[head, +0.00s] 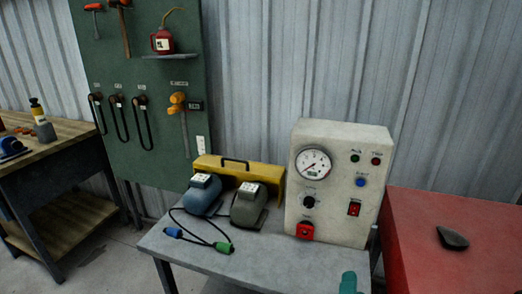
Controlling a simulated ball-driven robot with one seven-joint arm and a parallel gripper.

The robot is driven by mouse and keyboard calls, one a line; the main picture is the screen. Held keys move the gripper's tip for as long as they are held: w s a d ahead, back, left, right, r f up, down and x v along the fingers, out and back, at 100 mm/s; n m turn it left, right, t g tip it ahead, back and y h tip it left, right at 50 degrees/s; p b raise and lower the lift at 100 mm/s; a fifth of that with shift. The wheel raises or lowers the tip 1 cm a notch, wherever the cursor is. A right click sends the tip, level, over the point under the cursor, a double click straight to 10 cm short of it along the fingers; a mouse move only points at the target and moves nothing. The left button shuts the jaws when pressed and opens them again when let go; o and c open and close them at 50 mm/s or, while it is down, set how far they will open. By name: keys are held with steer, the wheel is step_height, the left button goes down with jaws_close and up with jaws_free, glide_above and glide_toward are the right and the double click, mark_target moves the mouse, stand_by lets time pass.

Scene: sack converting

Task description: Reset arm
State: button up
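My gripper and arm do not show clearly in the head view. A teal piece (348,283) stands at the bottom edge near the table's front right corner, and I cannot tell what it is. A grey table (215,262) carries a cream control box (337,215) with a round dial (313,163), coloured buttons and a red switch. A blue motor-like unit (202,197) and a grey-brown one (248,206) sit left of the box. A dark cable (197,238) with a blue and a green plug lies in front of them.
A yellow case (240,170) with a black handle stands behind the units. A red surface (440,250) at right holds a dark lump (452,238). A wooden workbench (50,145) stands at left. A green tool board (140,60) hangs on the corrugated wall.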

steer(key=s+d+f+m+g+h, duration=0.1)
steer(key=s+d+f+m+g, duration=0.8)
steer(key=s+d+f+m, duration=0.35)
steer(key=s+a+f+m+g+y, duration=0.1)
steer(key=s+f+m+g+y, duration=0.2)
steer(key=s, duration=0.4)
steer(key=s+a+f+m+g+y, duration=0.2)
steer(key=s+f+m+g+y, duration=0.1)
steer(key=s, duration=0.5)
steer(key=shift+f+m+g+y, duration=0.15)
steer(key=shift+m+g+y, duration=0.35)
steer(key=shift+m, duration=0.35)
